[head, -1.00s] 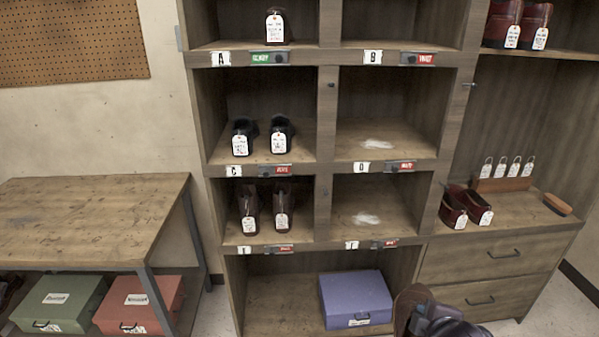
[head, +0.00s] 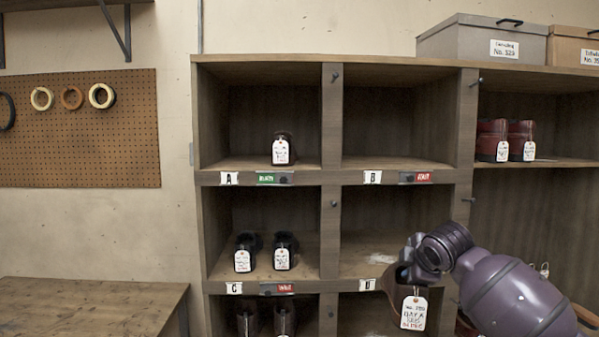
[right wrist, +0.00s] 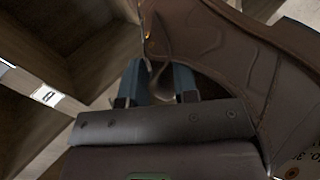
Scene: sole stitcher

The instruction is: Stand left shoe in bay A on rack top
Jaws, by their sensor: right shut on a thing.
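A brown leather shoe (head: 393,284) hangs from my right gripper (head: 412,262), in front of bay D in the head view. Its white tag (head: 414,313) reads bay A. In the right wrist view the fingers (right wrist: 160,84) are shut on the shoe's edge, and the shoe (right wrist: 235,50) fills the upper right. Bay A (head: 240,163) is the upper left compartment of the rack, with a green plate below it. One dark tagged shoe (head: 281,148) stands in its right part; the left part is bare. My left gripper is out of view.
Bay B (head: 390,162) is empty. Bay C (head: 265,268) holds a dark pair. An upright divider (head: 332,120) parts the bays. Red boots (head: 505,140) stand on the right shelf, and boxes (head: 482,44) sit on top. A wooden bench (head: 90,300) is lower left.

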